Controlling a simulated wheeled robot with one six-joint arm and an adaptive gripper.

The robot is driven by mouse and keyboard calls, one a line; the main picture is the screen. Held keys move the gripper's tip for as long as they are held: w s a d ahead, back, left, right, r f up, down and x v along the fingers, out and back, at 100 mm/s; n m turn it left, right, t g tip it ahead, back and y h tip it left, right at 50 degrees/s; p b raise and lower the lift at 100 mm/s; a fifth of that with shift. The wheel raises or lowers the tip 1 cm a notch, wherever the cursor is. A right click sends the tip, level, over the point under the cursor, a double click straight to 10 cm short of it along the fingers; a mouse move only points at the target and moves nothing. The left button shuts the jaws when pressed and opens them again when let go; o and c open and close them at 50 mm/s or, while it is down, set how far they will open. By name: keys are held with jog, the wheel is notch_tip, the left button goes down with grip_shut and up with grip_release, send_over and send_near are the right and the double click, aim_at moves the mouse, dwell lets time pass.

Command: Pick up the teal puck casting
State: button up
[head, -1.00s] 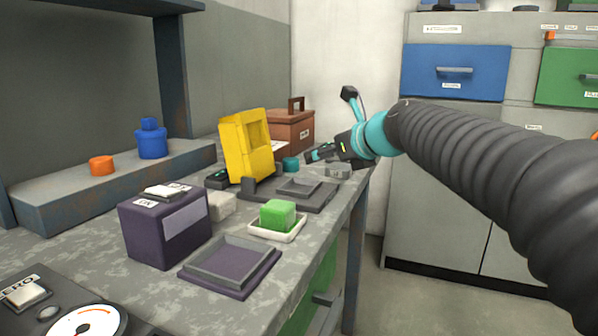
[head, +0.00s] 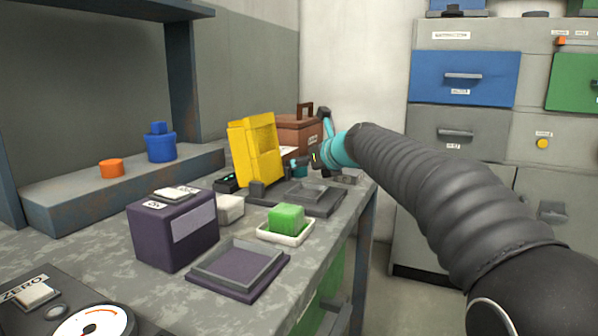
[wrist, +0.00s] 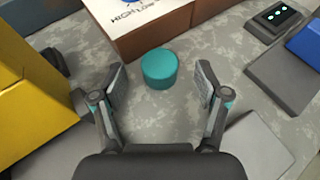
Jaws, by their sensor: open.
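The teal puck casting (wrist: 159,69) is a short round cylinder standing on the grey bench top, close in front of a brown box. In the wrist view my gripper (wrist: 161,85) is open, with one finger on either side of the puck and the puck near the fingertips' line, not gripped. In the head view the puck (head: 299,170) is partly hidden by my gripper (head: 302,163), which is at the far end of the bench, beside the yellow machine.
The yellow housing (head: 254,150) stands close left of the gripper. The brown box (wrist: 140,30) is just behind the puck. A green block (head: 287,218) on a white tray (head: 272,236), a purple box (head: 175,235) and a purple tray (head: 238,290) stand nearer. Bare bench surrounds the puck's near side.

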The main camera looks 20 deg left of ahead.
jog(key=shift+x, duration=1.3)
jog(key=c, duration=1.3)
jog(key=shift+r, duration=0.1)
